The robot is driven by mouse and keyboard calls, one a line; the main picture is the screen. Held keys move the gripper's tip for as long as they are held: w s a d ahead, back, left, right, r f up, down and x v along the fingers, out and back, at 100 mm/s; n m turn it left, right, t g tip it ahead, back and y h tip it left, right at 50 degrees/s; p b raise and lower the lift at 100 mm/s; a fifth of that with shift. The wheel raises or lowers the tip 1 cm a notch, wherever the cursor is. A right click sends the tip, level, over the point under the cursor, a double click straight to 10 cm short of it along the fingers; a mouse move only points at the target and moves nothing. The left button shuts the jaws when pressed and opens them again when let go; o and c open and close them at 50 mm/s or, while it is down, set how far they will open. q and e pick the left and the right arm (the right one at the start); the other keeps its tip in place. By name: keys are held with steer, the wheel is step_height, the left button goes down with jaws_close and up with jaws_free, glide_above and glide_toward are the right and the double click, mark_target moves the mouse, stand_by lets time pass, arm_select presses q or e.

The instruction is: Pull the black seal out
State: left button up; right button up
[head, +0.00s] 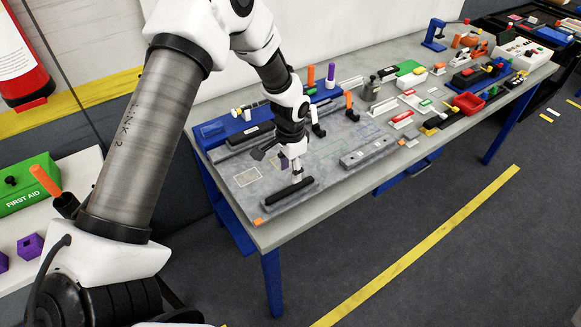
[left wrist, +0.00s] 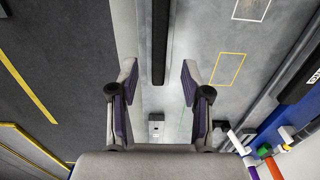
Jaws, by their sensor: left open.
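The black seal (head: 285,196) is a long dark strip lying on the grey mat near the front edge of the workbench. In the left wrist view the black seal (left wrist: 160,40) runs lengthwise between and beyond the fingertips, along a pale grey strip. In the left wrist view my left gripper (left wrist: 159,75) is open, one finger on each side of the seal's line, with nothing gripped. Whether the fingertips touch the seal cannot be told. My right gripper does not show.
A blue rack (head: 213,132) with black and white parts stands behind. A grey metal block (head: 368,153) lies to the right on the mat. An orange piece (head: 258,221) sits at the mat's front left corner. Many tools crowd the bench's right side.

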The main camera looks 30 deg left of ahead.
mark_target(290, 188)
arm_select(q)
step_height(290, 188, down, 5)
steer(key=b, duration=0.3)
steer(key=shift+r, duration=0.15)
steer(key=shift+f+b, duration=0.65)
steer(key=shift+f, duration=0.5)
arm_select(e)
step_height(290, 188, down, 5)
arm_select(q)
steer(key=shift+r, duration=0.1)
jaws_close()
steer(key=shift+r, duration=0.15)
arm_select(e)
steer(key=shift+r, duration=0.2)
arm_select(q)
steer(key=shift+r+p, duration=0.15)
steer(key=shift+p, duration=0.15)
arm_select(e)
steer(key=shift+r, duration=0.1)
arm_select(q)
steer(key=shift+r+p, duration=1.75)
steer(key=shift+r, duration=0.25)
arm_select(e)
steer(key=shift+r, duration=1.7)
